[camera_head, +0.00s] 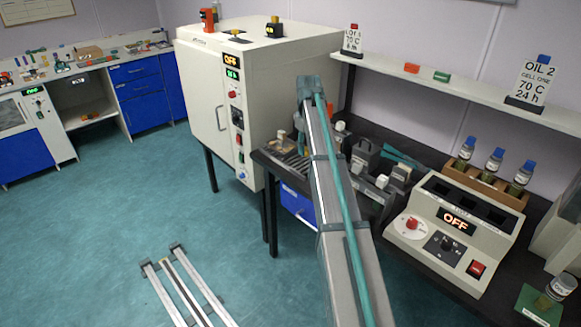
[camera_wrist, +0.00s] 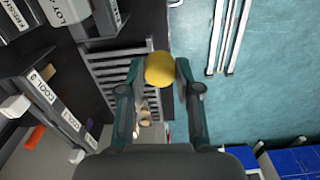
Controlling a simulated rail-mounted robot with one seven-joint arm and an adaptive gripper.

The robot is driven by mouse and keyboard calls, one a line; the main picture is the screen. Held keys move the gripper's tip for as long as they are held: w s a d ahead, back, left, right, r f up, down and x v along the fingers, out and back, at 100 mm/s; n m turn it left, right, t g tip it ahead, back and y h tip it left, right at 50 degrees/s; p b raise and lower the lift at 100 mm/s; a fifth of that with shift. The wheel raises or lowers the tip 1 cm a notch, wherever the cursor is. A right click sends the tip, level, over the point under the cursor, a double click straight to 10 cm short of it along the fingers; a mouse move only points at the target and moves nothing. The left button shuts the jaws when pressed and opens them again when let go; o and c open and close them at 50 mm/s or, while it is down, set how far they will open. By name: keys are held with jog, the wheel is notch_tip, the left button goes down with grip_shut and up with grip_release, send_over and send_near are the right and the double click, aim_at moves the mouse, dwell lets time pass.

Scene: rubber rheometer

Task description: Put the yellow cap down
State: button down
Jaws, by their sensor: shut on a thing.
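The yellow cap (camera_wrist: 160,66) shows as a rounded yellow shape between the two fingertips of my gripper (camera_wrist: 160,78) in the wrist view. The teal fingers are on either side of it, and it is held above the dark bench edge. A grey slatted rack (camera_wrist: 108,64) lies below and to the left of the cap in the wrist view. The rack (camera_head: 290,147) also shows on the dark bench in the head view, left of my arm. My gripper and the held cap cannot be made out in the head view.
A white oven (camera_head: 205,95) stands left of the bench. Grey blocks (camera_head: 366,155) crowd the bench right of the rack. A bath unit (camera_head: 455,215) showing OFF stands farther right, with blue-capped bottles (camera_head: 494,163) behind. Teal floor (camera_wrist: 270,80) lies right of the bench in the wrist view.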

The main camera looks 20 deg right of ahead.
jog(key=w+d+f+p, duration=0.2)
jog(key=w+d+f, duration=0.15)
jog(key=w, duration=0.45)
jog(key=p, duration=0.2)
send_over(306, 162)
jog(key=s, duration=0.1)
jog(key=f, duration=0.4)
jog(key=shift+a+f, duration=0.2)
jog(key=shift+f, duration=0.15)
jog(key=shift+w+d+f, duration=0.2)
jog(key=shift+w+f, duration=0.1)
jog(key=shift+f, duration=0.25)
jog(key=shift+w+f+p, duration=0.2)
jog(key=shift+f+p, duration=0.45)
jog(key=shift+f, duration=1.2)
jog(key=shift+f, duration=0.15)
jog(key=c, duration=0.8)
grip_release()
notch_tip(306, 162, up, 12)
jog(key=b, duration=0.3)
